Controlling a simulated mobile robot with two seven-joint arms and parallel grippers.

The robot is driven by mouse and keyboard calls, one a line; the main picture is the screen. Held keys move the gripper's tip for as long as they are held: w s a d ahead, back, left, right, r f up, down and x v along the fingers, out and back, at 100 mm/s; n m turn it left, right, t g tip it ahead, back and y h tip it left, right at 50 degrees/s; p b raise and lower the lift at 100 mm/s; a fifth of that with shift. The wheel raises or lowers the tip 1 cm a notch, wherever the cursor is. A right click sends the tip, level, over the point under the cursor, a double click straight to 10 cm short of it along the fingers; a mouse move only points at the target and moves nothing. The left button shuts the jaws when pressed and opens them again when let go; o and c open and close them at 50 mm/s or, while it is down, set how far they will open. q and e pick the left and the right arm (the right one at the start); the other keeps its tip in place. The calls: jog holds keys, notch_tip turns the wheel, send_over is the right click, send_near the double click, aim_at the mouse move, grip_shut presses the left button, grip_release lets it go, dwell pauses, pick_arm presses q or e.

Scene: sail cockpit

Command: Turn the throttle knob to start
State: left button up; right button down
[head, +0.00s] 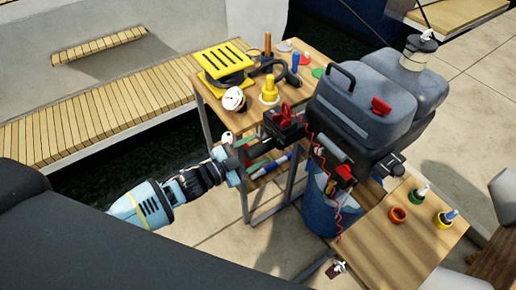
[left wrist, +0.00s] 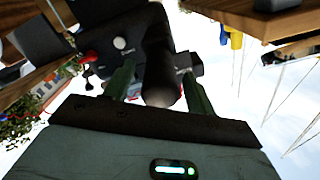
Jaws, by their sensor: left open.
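The outboard motor (head: 365,105) has a dark grey cowl with a red latch. A dark tiller arm with red parts (head: 285,120) reaches from it towards my left gripper (head: 258,156). In the left wrist view, a black round-ended grip (left wrist: 160,65), which looks like the throttle knob, lies between the green fingers of my left gripper (left wrist: 160,92). The fingers are open, one on each side of it, with a visible gap at the right. I cannot tell whether the left finger touches it. In the head view the knob is mostly hidden by the gripper. My right gripper is not in view.
A wooden table (head: 296,95) behind holds a yellow slatted item (head: 225,62), a white gauge (head: 233,99) and a yellow-topped bottle (head: 269,90). A blue bin (head: 325,210) stands below the motor. A wooden board (head: 405,245) at right holds small coloured cups.

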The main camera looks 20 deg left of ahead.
pick_arm(q)
jog(key=v, duration=0.5)
jog(key=shift+s+a, duration=0.25)
jog(key=shift+s, duration=0.1)
jog(key=shift+s+a, duration=0.1)
jog(key=shift+a, duration=0.05)
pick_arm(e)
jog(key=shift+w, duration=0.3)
pick_arm(q)
jog(key=s+f+n+g+y+p, duration=0.1)
jog(key=s+f+n+y, duration=0.2)
jog(key=s, duration=0.7)
jog(key=s+f+n+g+y+p, duration=0.2)
jog(key=s+f+n+y, duration=0.1)
jog(key=s, duration=0.7)
jog(key=s+f+n+g+y+p, duration=0.2)
jog(key=s+f+n, duration=0.3)
jog(key=s, duration=0.5)
jog(key=shift+s+a+n+y, duration=0.2)
jog(key=shift+s+n+y, duration=0.2)
jog(key=shift+y, duration=0.1)
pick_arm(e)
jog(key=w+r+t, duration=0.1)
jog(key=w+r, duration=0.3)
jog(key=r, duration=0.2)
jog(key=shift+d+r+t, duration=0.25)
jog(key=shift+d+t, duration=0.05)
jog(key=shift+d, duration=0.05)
